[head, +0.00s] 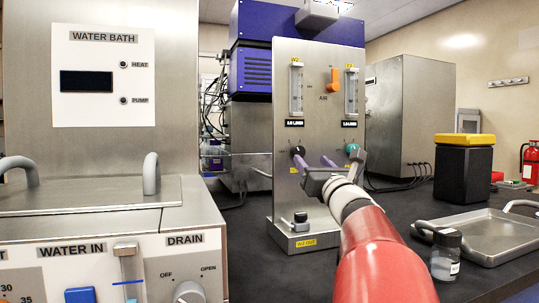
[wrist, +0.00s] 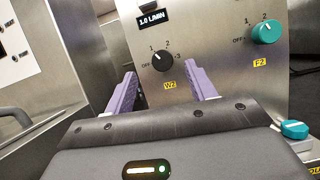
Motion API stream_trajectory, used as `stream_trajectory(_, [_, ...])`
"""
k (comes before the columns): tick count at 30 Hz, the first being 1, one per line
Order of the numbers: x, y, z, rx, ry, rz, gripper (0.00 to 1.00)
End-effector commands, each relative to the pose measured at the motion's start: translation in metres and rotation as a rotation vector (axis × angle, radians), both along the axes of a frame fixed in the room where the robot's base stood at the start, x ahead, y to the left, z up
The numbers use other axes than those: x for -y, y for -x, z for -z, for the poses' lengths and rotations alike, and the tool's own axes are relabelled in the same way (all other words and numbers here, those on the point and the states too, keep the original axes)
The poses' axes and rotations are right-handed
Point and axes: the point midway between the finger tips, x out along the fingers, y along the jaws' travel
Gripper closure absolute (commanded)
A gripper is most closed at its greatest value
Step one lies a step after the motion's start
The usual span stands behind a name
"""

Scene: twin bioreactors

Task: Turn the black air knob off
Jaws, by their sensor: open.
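The black knob (head: 297,151) is on the lower left of the steel panel (head: 316,75). In the wrist view the black knob (wrist: 163,61) sits above a yellow W2 label, with a dial marked OFF, 1, 2 and 3. Its pale mark seems to point up-left, near 1; this is small to read. My gripper (head: 314,163) is in front of the panel, just below the knob. In the wrist view my gripper (wrist: 162,84) has its two purple fingers open, one on each side below the knob, with nothing between them. I cannot see contact with the knob.
A teal knob (wrist: 266,31) is to the right of the black one. An orange knob (head: 334,81) labelled AIR is higher, between two flow tubes. A water bath unit (head: 105,230) stands left. A metal tray (head: 495,238) and small jar (head: 445,254) are right.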

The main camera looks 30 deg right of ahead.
Motion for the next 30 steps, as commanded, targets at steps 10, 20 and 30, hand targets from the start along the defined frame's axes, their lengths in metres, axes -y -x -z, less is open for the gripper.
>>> stream_trajectory(10, [0.016, -0.061, -0.008, 0.0, 0.0, -0.001, 0.44])
stream_trajectory(20, [0.02, -0.075, -0.012, 0.0, 0.0, -0.001, 0.44])
stream_trajectory(30, [0.02, -0.074, -0.012, 0.0, 0.0, -0.001, 0.69])
